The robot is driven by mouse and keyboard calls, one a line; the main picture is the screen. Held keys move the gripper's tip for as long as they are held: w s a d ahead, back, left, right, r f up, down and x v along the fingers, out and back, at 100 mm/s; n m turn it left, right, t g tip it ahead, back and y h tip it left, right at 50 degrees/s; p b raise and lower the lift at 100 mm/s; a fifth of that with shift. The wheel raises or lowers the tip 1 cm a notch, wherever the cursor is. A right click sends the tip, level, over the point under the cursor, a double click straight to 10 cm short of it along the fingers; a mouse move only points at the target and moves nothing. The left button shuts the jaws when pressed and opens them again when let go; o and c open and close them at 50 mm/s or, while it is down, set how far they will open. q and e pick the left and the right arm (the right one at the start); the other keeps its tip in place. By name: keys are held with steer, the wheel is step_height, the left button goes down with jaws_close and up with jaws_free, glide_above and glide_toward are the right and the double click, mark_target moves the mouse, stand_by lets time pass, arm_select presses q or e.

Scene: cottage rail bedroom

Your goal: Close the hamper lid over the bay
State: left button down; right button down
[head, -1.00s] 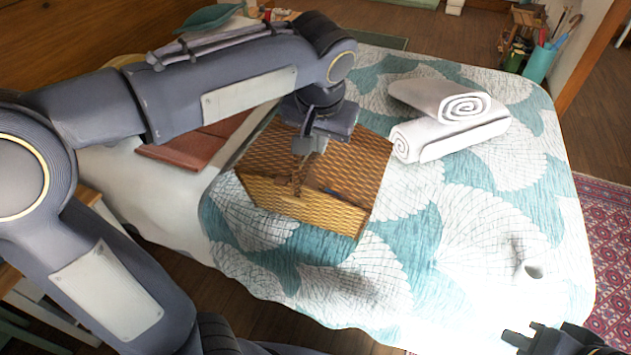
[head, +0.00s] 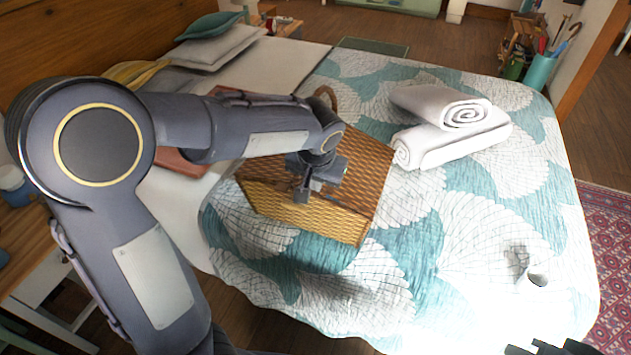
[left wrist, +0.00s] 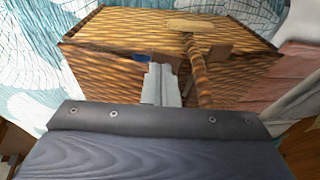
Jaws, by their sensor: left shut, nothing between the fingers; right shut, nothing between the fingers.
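A woven wicker hamper (head: 368,165) sits on the bed, with a dark brown woven top and a lighter front wall (head: 300,215). In the left wrist view its woven panels (left wrist: 100,75) meet below a broad woven surface (left wrist: 130,25), and a wrapped handle (left wrist: 200,75) stands right of the fingers. A small blue patch (left wrist: 140,57) shows at a gap there. I cannot tell how far the lid stands open. My left gripper (head: 302,192) is shut and empty, over the hamper's front part; contact is unclear. My right gripper (head: 548,348) is shut, mostly cut off at the bottom edge.
Rolled white towels (head: 450,140) lie right of the hamper. A reddish-brown folded cloth (head: 180,162) and pillows (head: 220,45) lie left and behind. The quilt (head: 470,230) between is clear.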

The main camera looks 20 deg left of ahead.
arm_select(q)
steer(key=shift+f, duration=0.1)
steer(key=f+b, duration=0.1)
steer(key=a+f+b, duration=0.1)
steer(key=shift+a+f+b, duration=0.25)
steer(key=shift+f+b, duration=0.1)
steer(key=shift+r, duration=0.1)
steer(key=shift+r, duration=0.1)
